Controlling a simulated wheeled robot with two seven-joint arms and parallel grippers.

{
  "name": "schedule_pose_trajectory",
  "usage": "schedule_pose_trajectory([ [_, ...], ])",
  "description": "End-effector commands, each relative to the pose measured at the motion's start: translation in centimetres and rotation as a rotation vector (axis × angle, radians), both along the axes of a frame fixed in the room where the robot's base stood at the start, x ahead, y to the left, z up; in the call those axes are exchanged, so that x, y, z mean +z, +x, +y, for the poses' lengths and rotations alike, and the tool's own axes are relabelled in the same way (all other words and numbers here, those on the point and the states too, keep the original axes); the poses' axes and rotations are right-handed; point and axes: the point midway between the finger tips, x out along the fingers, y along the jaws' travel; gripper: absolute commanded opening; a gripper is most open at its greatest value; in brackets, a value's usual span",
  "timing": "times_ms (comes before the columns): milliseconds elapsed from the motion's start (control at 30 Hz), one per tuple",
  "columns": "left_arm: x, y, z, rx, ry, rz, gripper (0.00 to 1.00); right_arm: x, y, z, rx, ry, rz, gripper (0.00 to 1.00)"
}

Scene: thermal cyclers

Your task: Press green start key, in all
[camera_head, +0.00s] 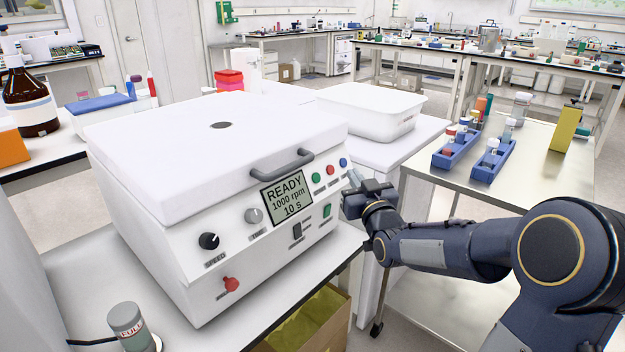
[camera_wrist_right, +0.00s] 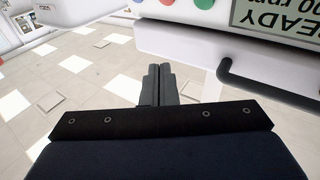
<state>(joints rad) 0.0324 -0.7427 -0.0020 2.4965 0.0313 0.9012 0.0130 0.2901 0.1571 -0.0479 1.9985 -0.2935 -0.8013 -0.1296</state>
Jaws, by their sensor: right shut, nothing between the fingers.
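A white centrifuge-like machine (camera_head: 210,150) with its lid down stands on the bench, its screen (camera_head: 287,199) reading READY, 1000 rpm, 10 s. A round green key (camera_head: 316,177) sits at the screen's upper right, beside a red key (camera_head: 330,170) and a blue key (camera_head: 343,162). In the right wrist view the green key (camera_wrist_right: 204,3) and red key (camera_wrist_right: 166,2) are cut by the top edge. My right gripper (camera_head: 355,178) is shut and empty, just right of the panel near the blue key; its closed fingers (camera_wrist_right: 158,72) show apart from the keys. My left gripper is out of view.
A dark lid handle (camera_head: 282,164) juts out above the screen. A white tub (camera_head: 372,110) stands behind; blue tube racks (camera_head: 492,160) are on the right table.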

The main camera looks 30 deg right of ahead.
Motion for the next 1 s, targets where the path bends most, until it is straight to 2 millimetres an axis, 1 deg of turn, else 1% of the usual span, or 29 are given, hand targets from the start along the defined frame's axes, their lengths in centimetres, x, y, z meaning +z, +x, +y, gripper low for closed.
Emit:
schedule_pose_trajectory([
  [233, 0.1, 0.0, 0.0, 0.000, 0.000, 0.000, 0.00, 0.1, 0.0, 0.0, 0.000, 0.000, 0.000, 0.00],
  [367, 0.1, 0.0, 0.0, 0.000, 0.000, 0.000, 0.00, -0.1, 0.4, 0.2, 0.002, 0.001, 0.001, 0.00],
  [467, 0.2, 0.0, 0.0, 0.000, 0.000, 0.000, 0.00, -0.5, 1.1, 0.5, 0.003, 0.003, 0.002, 0.00],
  [800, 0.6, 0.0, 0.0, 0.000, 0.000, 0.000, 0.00, -2.5, 5.1, 2.3, 0.004, 0.002, 0.003, 0.00],
  [900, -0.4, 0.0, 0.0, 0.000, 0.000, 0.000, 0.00, -3.3, 6.0, 2.6, 0.002, 0.002, 0.000, 0.00],
  [1000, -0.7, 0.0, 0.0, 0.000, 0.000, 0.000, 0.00, -3.6, 6.7, 2.9, 0.002, 0.001, 0.001, 0.00],
])
